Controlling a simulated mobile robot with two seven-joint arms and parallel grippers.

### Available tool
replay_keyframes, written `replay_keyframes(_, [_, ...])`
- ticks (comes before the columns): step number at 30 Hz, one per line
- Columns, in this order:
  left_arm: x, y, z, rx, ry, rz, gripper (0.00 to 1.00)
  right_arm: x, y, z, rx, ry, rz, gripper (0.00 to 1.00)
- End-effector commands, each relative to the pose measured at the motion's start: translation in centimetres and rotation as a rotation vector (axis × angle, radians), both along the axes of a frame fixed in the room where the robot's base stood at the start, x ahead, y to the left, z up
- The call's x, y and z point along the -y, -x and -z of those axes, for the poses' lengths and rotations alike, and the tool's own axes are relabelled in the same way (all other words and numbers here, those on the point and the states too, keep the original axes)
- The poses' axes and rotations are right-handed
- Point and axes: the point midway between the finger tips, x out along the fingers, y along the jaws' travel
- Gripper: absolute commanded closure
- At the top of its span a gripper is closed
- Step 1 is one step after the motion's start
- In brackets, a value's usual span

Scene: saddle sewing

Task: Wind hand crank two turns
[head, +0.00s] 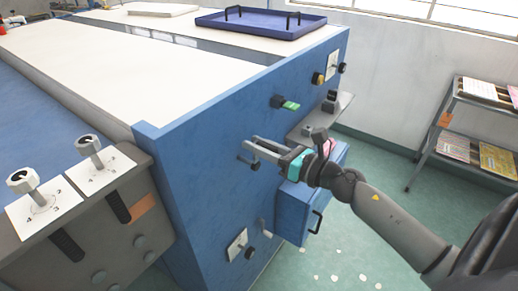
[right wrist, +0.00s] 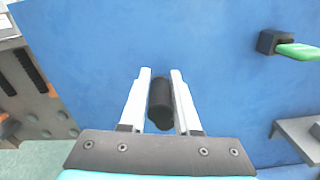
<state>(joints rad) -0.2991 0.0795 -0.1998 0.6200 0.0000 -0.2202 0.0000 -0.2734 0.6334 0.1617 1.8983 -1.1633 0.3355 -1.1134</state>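A black cylindrical grip (right wrist: 160,103), which looks like the hand crank's handle, stands out from the blue panel in the right wrist view. My right gripper (right wrist: 160,75) has one finger on each side of it, with narrow gaps showing, so it looks open around the grip. In the head view my right gripper (head: 248,145) reaches the blue side panel (head: 210,135) from the right. The crank's dark end (head: 253,165) shows just below the fingers; its arm and pivot are mostly hidden. My left gripper is not in view.
A green-handled switch (head: 287,103) sits above my right gripper. A small grey shelf (head: 322,113) and an open blue box (head: 309,200) are close to the right wrist. A black knob on a white plate (head: 237,246) is below. A rack (head: 470,135) stands at far right.

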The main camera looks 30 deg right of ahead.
Motion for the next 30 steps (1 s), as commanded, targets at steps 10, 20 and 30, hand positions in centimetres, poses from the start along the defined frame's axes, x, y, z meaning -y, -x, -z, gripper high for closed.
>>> replay_keyframes(10, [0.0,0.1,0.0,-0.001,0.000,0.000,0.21,-0.1,0.0,0.0,0.000,-0.001,0.000,1.00])
replay_keyframes(20, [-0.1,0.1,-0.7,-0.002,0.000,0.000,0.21,-1.6,0.7,0.3,-0.003,-0.004,-0.003,0.99])
replay_keyframes(30, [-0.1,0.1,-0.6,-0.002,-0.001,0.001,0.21,-1.9,0.8,0.5,-0.005,-0.003,-0.007,0.98])
